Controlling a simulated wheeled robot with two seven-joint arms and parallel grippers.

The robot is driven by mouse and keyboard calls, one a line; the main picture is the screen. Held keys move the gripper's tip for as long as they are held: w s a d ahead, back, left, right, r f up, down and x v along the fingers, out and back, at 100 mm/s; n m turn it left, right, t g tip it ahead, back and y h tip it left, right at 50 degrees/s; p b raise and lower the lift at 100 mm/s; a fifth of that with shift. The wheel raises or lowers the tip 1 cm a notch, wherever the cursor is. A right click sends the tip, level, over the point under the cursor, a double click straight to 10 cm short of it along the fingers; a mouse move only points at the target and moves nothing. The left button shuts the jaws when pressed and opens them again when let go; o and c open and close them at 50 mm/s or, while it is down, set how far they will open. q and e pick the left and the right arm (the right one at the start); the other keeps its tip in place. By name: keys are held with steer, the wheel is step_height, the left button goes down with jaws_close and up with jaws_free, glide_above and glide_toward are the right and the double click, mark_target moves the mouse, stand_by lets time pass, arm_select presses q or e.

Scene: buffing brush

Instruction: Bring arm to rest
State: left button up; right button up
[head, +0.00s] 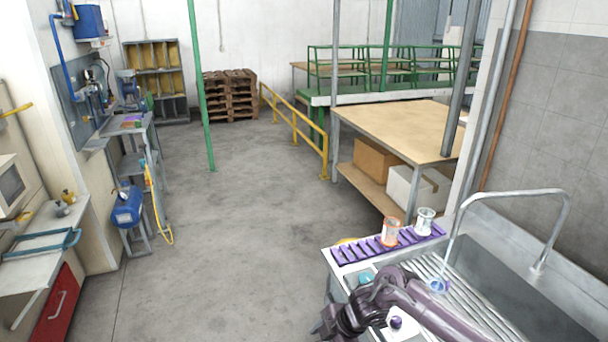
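My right arm (425,305), dark purple, comes in from the lower right and bends down in front of the sink unit (480,270). Its wrist end (350,318) is low, near the unit's front left corner. The fingers of my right gripper cannot be made out there, so whether it holds anything is unclear. My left arm and gripper are not in view. No buffing brush can be made out.
A purple slatted strip (350,252) on the unit bears an orange-and-clear cup (390,232) and a white cup (424,221). A tall bent tap (510,193) rises over the basin. A wooden-topped table (400,125) stands behind. The floor at centre left is clear.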

steer(key=s+a+r+m+t+y, duration=0.1)
steer(key=s+a+r+m+t, duration=0.25)
steer(key=s+a, duration=0.45)
steer(key=s+d+r+m+h, duration=0.3)
steer(key=s+d+m, duration=0.5)
steer(key=d, duration=0.3)
steer(key=s+d+r+m+h, duration=0.3)
steer(key=s+d+m, duration=0.45)
steer(key=d, duration=0.45)
step_height(320, 180, down, 36)
steer(key=s+g+b, duration=0.3)
steer(key=b, duration=0.1)
steer(key=s+d+f+b, duration=0.1)
steer(key=s+f, duration=0.8)
steer(key=f, duration=0.1)
steer(key=s+d+f+b, duration=0.2)
steer(key=s+f, duration=0.7)
steer(key=shift+s+d+f+g, duration=0.25)
steer(key=shift+s+f+g, duration=0.05)
steer(key=shift+f+g, duration=0.05)
